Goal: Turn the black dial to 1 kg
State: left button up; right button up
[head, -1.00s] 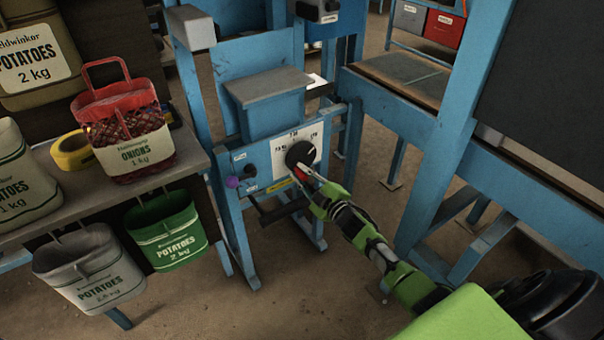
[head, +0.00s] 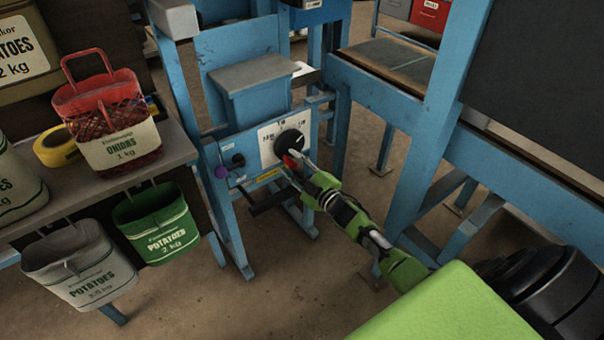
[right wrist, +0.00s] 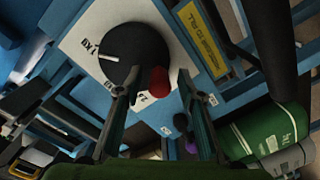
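The black dial (head: 289,143) is on a white scale plate (head: 266,149) on the front of the blue machine. In the right wrist view the dial (right wrist: 133,45) has a white mark pointing left, toward the "1 KG" label (right wrist: 87,54). A red knob (right wrist: 158,81) shows at the dial's edge. My right gripper (head: 291,162) is at the dial's lower edge. In the right wrist view its two fingers (right wrist: 151,85) stand apart, with the red knob between them and visible space beside it. Contact with the dial is unclear. My left gripper is out of view.
A small black knob (head: 238,160) and a purple knob (head: 221,172) are left of the dial. A red onion sack (head: 112,120) stands on the left shelf; green (head: 158,222) and white (head: 80,267) potato sacks hang below. A blue frame (head: 430,150) stands at right.

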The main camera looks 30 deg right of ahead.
jog(key=s+d, duration=0.1)
jog(key=s, duration=1)
jog(key=shift+s, duration=0.15)
